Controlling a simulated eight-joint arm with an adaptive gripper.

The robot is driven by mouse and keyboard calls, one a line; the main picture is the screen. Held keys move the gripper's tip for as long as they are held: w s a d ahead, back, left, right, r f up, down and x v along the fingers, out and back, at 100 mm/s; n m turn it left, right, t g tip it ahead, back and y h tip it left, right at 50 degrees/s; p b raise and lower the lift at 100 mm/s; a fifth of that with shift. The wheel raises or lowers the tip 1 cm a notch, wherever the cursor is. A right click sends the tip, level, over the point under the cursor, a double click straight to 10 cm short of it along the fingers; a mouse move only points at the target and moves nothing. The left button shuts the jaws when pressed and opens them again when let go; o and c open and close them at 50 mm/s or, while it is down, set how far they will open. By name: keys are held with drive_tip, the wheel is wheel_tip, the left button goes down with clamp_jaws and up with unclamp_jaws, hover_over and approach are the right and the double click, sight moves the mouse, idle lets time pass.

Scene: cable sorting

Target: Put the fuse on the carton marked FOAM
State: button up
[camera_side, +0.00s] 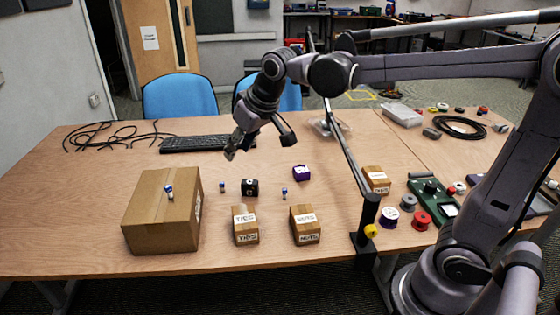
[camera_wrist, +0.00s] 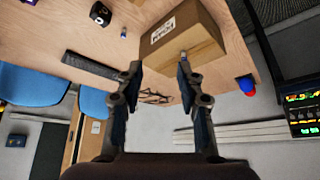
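A large brown carton (camera_side: 150,238) stands at the front left of the table. It also shows in the wrist view (camera_wrist: 206,56), with a white label too small to read surely. Small blue and pale parts are in the side view: one on the large carton (camera_side: 169,192), one right of it on the table (camera_side: 222,187), one further right (camera_side: 284,193). I cannot tell which is the fuse. My gripper (camera_side: 259,145) is open and empty above the table, behind these parts. In the wrist view its fingers (camera_wrist: 160,74) are spread wide.
Two small labelled cartons (camera_side: 246,226) (camera_side: 305,226) stand at the front middle, another (camera_side: 376,180) to the right. A keyboard (camera_side: 195,143) and black cables (camera_side: 110,137) lie behind. A black post (camera_side: 368,225) stands front right.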

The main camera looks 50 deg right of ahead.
drive_tip(key=s+d+f, duration=0.2)
drive_tip(key=s+f, duration=0.1)
drive_tip(key=s, duration=0.5)
drive_tip(key=s+d+f+t, duration=0.1)
drive_tip(key=s+f, duration=0.3)
drive_tip(key=s, duration=0.4)
drive_tip(key=shift+s+d+f, duration=0.15)
drive_tip(key=shift+s+d, duration=0.1)
drive_tip(key=shift+d, duration=0.1)
